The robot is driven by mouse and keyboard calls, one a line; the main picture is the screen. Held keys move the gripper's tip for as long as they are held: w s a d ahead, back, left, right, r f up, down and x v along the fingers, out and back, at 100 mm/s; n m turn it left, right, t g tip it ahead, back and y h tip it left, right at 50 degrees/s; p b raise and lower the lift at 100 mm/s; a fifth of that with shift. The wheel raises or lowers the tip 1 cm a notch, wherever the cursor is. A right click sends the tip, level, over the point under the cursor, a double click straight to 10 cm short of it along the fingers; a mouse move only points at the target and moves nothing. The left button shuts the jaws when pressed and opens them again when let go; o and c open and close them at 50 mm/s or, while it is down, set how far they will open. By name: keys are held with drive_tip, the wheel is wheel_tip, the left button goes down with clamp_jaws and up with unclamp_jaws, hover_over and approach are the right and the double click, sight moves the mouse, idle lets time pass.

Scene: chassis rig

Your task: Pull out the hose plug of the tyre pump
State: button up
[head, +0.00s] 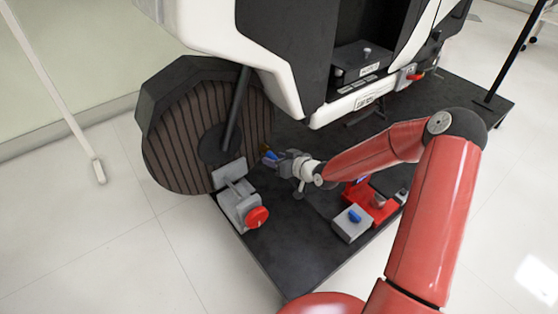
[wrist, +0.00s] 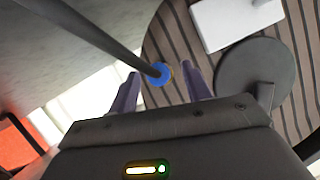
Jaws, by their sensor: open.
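A small round blue piece with a yellowish edge, which looks like the hose plug (wrist: 158,74), lies between the fingertips in the wrist view. A dark hose or rod meets it from the upper left. In the head view the blue piece (head: 268,154) shows at the tip of my gripper (head: 277,158), in front of the big ribbed wheel (head: 185,125). My gripper is open, with one finger on each side of the blue piece in the wrist view (wrist: 162,78). I cannot tell whether they touch it. Which body is the tyre pump is unclear.
A grey device with a red knob (head: 257,217) stands left of my gripper. A grey box with a blue top part (head: 352,222) and a red unit (head: 372,203) stand to the right. A white-and-black body (head: 275,50) hangs above. The black platform (head: 285,245) is bare in front.

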drive_tip(key=shift+c, duration=0.2)
clamp_jaws()
drive_tip(key=shift+s+d+f, duration=0.2)
drive_tip(key=shift+s+d, duration=0.5)
drive_tip(key=shift+s, duration=0.35)
drive_tip(key=shift+s+d+f, duration=0.15)
drive_tip(key=shift+s+d, duration=0.55)
drive_tip(key=shift+s, duration=0.3)
drive_tip(key=shift+s+d+f, duration=0.15)
drive_tip(key=shift+s+d, duration=0.55)
drive_tip(key=shift+s, duration=0.35)
drive_tip(key=shift+s+d+f, duration=0.15)
drive_tip(key=shift+s+d, duration=0.55)
drive_tip(key=shift+s, duration=0.3)
